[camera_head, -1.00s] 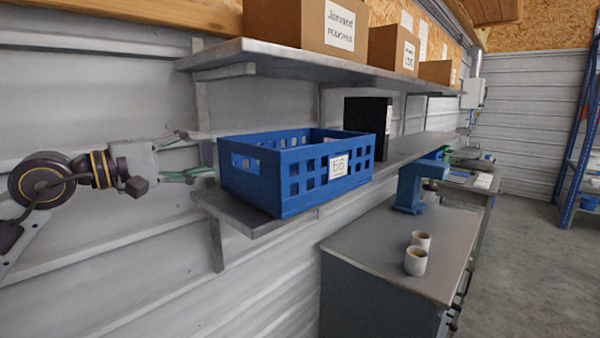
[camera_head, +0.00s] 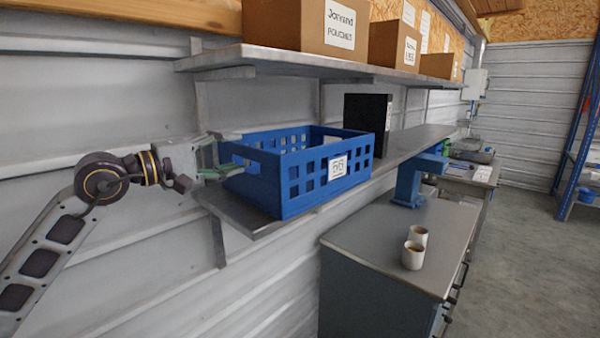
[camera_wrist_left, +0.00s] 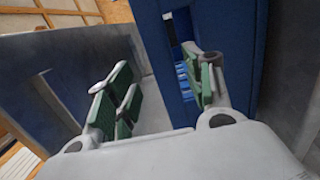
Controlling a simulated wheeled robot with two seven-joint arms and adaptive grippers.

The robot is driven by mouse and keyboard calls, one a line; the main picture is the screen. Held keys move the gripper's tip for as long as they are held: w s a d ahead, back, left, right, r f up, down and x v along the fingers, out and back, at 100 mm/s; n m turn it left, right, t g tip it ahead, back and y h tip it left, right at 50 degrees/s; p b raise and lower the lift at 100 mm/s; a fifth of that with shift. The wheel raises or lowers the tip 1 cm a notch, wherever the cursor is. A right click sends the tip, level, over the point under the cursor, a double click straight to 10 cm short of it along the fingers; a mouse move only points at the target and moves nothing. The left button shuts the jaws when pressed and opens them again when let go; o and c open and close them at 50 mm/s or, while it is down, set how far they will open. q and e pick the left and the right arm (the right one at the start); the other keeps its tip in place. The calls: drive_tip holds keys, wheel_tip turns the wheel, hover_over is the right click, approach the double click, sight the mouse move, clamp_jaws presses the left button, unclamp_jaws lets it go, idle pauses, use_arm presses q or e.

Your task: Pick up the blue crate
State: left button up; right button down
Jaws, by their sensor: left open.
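The blue crate (camera_head: 312,180) is a slatted open box with a white number label on its front side. It stands upright on the lower grey wall shelf (camera_head: 250,225). My left gripper (camera_head: 226,155) is open at the crate's left end, with its fingers pointing at it. In the left wrist view the crate's blue wall (camera_wrist_left: 155,60) fills the upper middle. There one green-padded finger overlaps the blue crate, and the other is apart to the left (camera_wrist_left: 160,95). I cannot tell whether a finger touches the crate. My right gripper is not in view.
An upper shelf (camera_head: 290,61) with cardboard boxes (camera_head: 315,25) runs above the crate. A black box (camera_head: 367,118) stands behind it. A workbench (camera_head: 400,240) with two cups (camera_head: 413,254) and a blue device (camera_head: 409,183) is lower right. The wall is close behind my left arm.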

sight(241, 150)
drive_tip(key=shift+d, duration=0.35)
use_arm(q)
drive_tip(key=shift+w+d+p, duration=0.2)
drive_tip(key=shift+w+p, duration=0.15)
drive_tip(key=shift+w, duration=0.05)
drive_tip(key=shift+p+x, duration=0.75)
drive_tip(key=shift+x, duration=0.4)
drive_tip(key=shift+w+d+f+p, duration=0.1)
drive_tip(key=shift+w+d+p, duration=0.2)
drive_tip(key=shift+w, duration=0.35)
drive_tip(key=shift+w+d, duration=0.2)
drive_tip(key=shift+w, duration=0.05)
drive_tip(key=shift+f, duration=0.1)
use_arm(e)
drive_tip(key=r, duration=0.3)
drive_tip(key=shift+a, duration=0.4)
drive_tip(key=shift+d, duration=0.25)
